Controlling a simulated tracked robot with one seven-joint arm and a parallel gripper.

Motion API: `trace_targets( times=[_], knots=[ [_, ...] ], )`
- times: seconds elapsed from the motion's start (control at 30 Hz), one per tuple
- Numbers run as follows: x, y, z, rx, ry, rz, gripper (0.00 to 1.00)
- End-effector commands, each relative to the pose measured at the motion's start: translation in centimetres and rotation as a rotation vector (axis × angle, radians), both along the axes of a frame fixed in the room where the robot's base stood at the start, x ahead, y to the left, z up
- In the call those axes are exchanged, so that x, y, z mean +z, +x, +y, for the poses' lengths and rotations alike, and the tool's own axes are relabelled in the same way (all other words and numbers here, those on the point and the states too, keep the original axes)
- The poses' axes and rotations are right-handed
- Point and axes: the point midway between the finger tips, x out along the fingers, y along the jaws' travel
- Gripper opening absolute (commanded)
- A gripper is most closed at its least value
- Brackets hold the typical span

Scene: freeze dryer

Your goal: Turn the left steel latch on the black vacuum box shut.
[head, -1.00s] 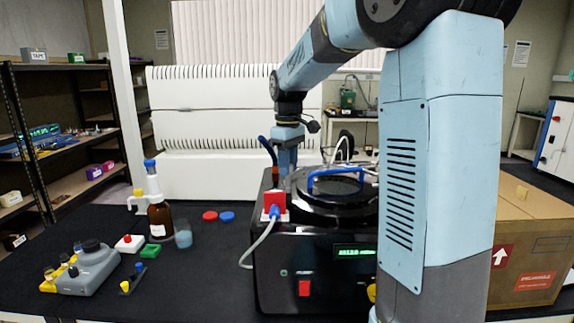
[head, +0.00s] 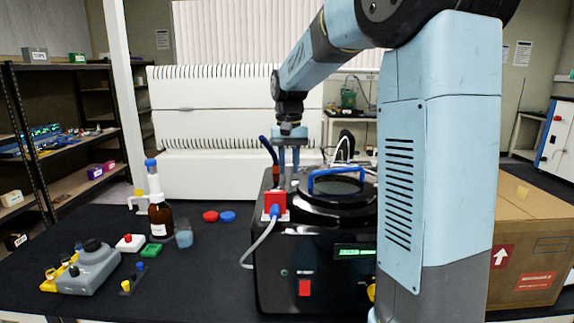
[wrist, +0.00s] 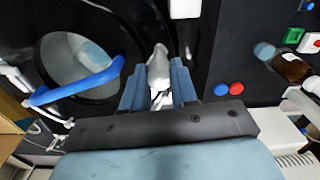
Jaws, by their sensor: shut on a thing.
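The black vacuum box (head: 330,235) stands on the dark bench, with a round lid and a blue lid handle (head: 338,173) on top. My gripper (head: 288,162) points down over the box's back left, left of the lid. In the wrist view, the left steel latch (wrist: 158,72) lies between my two blue fingers, beside the lid rim. My gripper is shut on the latch. In the head view I cannot make out the latch at my fingertips.
A red block with a blue plug and grey cable (head: 275,204) sits at the box's front left corner. A brown bottle (head: 160,220), a small beaker (head: 184,238) and red and blue caps stand left of the box. A cardboard box (head: 535,235) is at the right.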

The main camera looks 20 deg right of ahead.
Motion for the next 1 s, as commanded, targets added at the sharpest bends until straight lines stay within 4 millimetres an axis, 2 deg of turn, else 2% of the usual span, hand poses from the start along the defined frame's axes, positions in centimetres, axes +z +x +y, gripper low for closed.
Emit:
trace_targets(
  times=[0.5,0.8,1.0],
  knots=[
    [0.14,0.10,0.06,-0.462,0.001,-0.004,0.00],
    [0.16,0.13,0.13,-0.632,0.002,-0.005,0.00],
    [0.17,0.14,0.15,-0.686,0.002,-0.006,0.00]
  ],
)
